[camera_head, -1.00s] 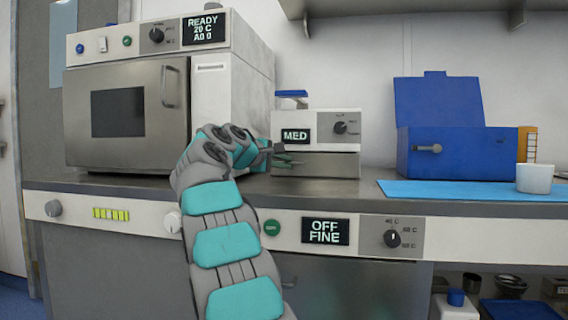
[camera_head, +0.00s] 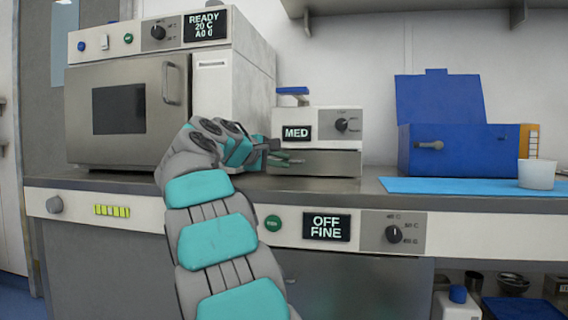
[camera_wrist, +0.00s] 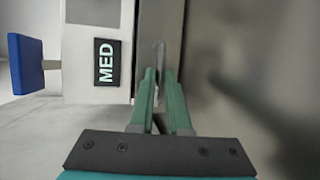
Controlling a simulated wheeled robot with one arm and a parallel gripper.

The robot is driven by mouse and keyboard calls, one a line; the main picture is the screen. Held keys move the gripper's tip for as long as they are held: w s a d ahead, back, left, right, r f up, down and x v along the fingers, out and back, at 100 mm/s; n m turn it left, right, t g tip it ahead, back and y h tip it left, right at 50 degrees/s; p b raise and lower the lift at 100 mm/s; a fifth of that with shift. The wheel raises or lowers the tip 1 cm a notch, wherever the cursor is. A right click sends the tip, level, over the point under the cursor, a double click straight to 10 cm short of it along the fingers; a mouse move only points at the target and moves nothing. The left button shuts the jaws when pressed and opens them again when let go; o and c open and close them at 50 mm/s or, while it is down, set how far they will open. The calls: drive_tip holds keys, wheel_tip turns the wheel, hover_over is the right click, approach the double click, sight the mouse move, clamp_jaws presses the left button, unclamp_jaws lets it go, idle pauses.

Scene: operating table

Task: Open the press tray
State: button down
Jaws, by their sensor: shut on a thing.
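The press is a small white box (camera_head: 327,121) with a MED display, a dial and a blue lever on top. Its grey metal tray (camera_head: 335,163) is the low front below the white panel. My gripper (camera_head: 281,153) is at the tray's left part, in front of it. In the wrist view, turned sideways, the tray (camera_wrist: 172,22) is a grey strip beside the white press body (camera_wrist: 95,12). The green fingers of my gripper (camera_wrist: 160,88) are closed around a thin metal tray handle (camera_wrist: 161,55). The inside of the tray is not visible.
A large steel oven (camera_head: 130,110) stands left of the press, close to my arm. A blue box with raised lid (camera_head: 460,150), a blue mat (camera_head: 430,187) and a white cup (camera_head: 537,174) are to the right. The counter (camera_head: 330,189) in front of the tray is clear.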

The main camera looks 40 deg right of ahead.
drive_tip(key=s+a, duration=0.6)
drive_tip(key=a, duration=0.1)
drive_tip(key=s+a, duration=0.3)
drive_tip(key=a, duration=0.1)
drive_tip(key=shift+s, duration=0.25)
drive_tip(key=shift+f, duration=0.1)
drive_tip(key=c, duration=0.9)
unclamp_jaws()
drive_tip(key=shift+a, duration=0.1)
drive_tip(key=p+v, duration=0.1)
drive_tip(key=v, duration=0.6)
drive_tip(key=shift+s+a, duration=0.1)
drive_tip(key=shift+a, duration=0.25)
drive_tip(key=shift+r, duration=0.2)
